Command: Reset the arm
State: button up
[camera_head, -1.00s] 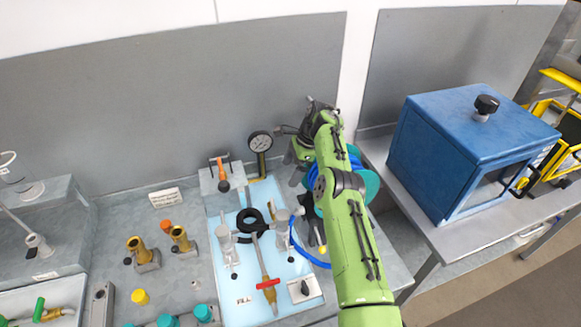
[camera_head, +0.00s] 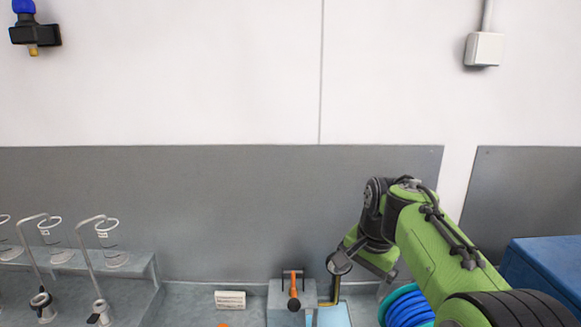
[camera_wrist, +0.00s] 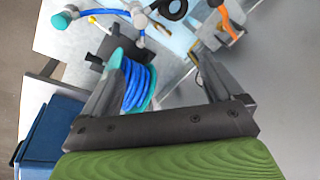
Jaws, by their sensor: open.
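My green arm enters the head view from the lower right and bends at a dark wrist joint. My gripper (camera_wrist: 160,58) shows in the wrist view with its two dark fingers apart and nothing between them touching both. In the head view it is partly turned away, above the bench's back part. A reel of blue hose with teal ends (camera_wrist: 138,88) lies below and beyond the left finger in the wrist view. The reel (camera_head: 407,306) also shows under my arm in the head view, cut by the lower edge.
A blue cabinet (camera_head: 548,268) stands at the right. Glass vessels (camera_head: 108,243) on stands are at the left.

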jog(key=s+n+t+h+b, duration=0.15)
jog(key=s+n, duration=0.25)
jog(key=s, duration=1.2)
jog(key=s+f+n+t+b, duration=0.1)
jog(key=s+f+n, duration=0.3)
jog(key=s, duration=0.8)
notch_tip(320, 180, down, 2)
jog(key=shift+d+f+t+y, duration=0.1)
jog(key=shift+d+t+y, duration=0.25)
jog(key=shift+d, duration=0.1)
jog(key=shift+s, duration=0.1)
